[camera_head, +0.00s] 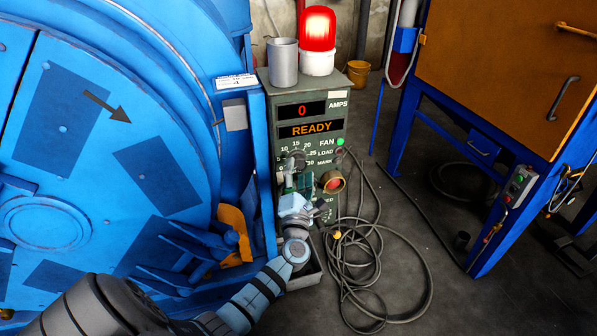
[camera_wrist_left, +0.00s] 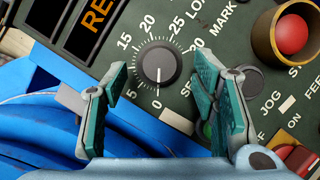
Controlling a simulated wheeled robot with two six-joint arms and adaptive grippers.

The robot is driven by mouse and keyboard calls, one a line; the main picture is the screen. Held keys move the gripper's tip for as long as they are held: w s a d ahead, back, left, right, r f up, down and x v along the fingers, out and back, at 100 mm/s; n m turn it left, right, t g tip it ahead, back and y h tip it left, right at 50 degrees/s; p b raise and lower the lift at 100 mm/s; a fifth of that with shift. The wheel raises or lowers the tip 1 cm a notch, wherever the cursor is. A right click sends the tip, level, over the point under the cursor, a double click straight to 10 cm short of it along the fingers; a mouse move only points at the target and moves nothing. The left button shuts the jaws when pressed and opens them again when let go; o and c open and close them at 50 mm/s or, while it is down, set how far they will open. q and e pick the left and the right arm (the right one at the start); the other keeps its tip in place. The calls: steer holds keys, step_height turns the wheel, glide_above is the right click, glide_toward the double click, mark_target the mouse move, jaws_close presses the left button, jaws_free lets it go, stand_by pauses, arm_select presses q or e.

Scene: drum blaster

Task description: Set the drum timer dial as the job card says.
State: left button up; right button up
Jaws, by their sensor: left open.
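The timer dial (camera_wrist_left: 156,64) is a round dark knob on the green control panel (camera_wrist_left: 172,22). Its white pointer line points at 0 on a scale running up to 30. In the head view the dial (camera_head: 297,157) sits below the READY display, partly hidden by my gripper. My left gripper (camera_head: 297,181) is in front of the panel. In the left wrist view it (camera_wrist_left: 160,78) is open and empty, with one green-padded finger on each side of the dial, apart from it in the picture. My right gripper is not in view. I cannot make out a readable job card.
A red beacon (camera_head: 318,42) and a grey cup (camera_head: 283,62) stand on the panel box. The big blue drum (camera_head: 90,150) is close on the left. A red button (camera_wrist_left: 292,34) sits right of the dial. Cable coils (camera_head: 375,250) lie on the floor.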

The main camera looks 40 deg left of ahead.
arm_select(q)
steer(key=shift+x, duration=0.9)
steer(key=c, duration=1.1)
steer(key=shift+r+m+p, duration=0.1)
steer(key=shift+m+p, duration=0.3)
steer(key=shift+p, duration=0.25)
steer(key=shift+c, duration=0.2)
steer(key=m+g+h+p, duration=0.1)
steer(key=m+p, duration=0.2)
steer(key=p, duration=0.3)
steer(key=m+g+h+p, duration=0.1)
steer(key=m+p, duration=0.3)
steer(key=p, duration=0.2)
steer(key=r+m+g+p, duration=0.1)
steer(key=m+p, duration=0.2)
steer(key=p, duration=0.3)
steer(key=shift+s+m+h, duration=0.1)
steer(key=shift+m+h, duration=0.3)
steer(key=shift+m+g+p, duration=0.7)
steer(key=shift+m+p, duration=0.1)
steer(key=shift+p, duration=0.3)
steer(key=shift+f+m+g+p, duration=0.15)
steer(key=shift+m+g+p, duration=0.2)
steer(key=shift+m, duration=0.25)
